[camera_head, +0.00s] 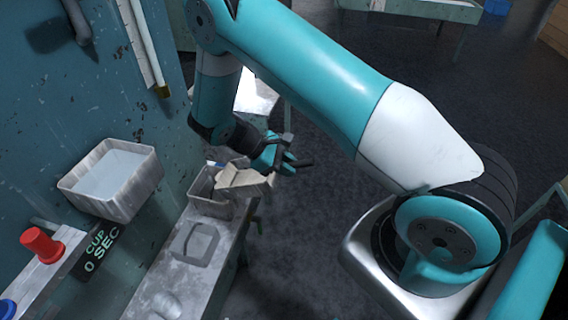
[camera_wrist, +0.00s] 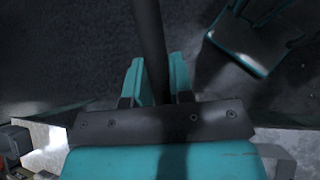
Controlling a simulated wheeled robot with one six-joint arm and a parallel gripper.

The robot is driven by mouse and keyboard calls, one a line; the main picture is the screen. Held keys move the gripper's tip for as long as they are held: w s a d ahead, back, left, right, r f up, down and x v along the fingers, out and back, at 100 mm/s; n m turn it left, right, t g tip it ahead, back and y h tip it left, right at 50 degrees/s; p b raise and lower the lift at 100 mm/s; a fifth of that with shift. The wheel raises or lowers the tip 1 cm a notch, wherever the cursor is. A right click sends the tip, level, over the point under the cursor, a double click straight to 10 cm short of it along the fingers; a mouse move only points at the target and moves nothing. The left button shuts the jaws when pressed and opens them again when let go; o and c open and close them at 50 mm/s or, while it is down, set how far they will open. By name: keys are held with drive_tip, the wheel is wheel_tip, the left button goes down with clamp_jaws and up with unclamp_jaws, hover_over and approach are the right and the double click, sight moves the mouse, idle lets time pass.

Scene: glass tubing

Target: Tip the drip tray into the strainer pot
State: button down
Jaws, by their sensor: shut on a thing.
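The drip tray (camera_head: 246,181) is a pale beige-grey piece at the end of my arm in the head view, tilted over the right side of the grey square strainer pot (camera_head: 205,206). The pot stands on the narrow bench and the tray hides part of its opening. My gripper (camera_head: 287,160) is at the tray's right side, shut on its dark handle. In the wrist view a dark bar (camera_wrist: 151,42) runs between the two teal fingers (camera_wrist: 155,80). I cannot see what is inside the tray or the pot.
The bench (camera_head: 165,268) has a square outline or recess (camera_head: 195,243) in front of the pot. A grey wall basin (camera_head: 112,181), a red knob (camera_head: 42,243) and a dark sign (camera_head: 97,250) reading "CUP 0 SEC" are at left. Dark floor lies right of the bench.

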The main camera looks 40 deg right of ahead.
wheel_tip(320, 180, down, 9)
drive_tip(key=s+d+t+y+b, duration=0.2)
drive_tip(key=t+y+b, duration=0.15)
drive_tip(key=b, duration=0.45)
drive_tip(key=shift+m+t, duration=0.25)
drive_tip(key=shift+m, duration=0.05)
drive_tip(key=r+p, duration=0.2)
drive_tip(key=r, duration=0.1)
drive_tip(key=r+p, duration=0.5)
drive_tip(key=r, duration=0.1)
drive_tip(key=shift+a+r, duration=0.2)
drive_tip(key=shift+a, duration=0.1)
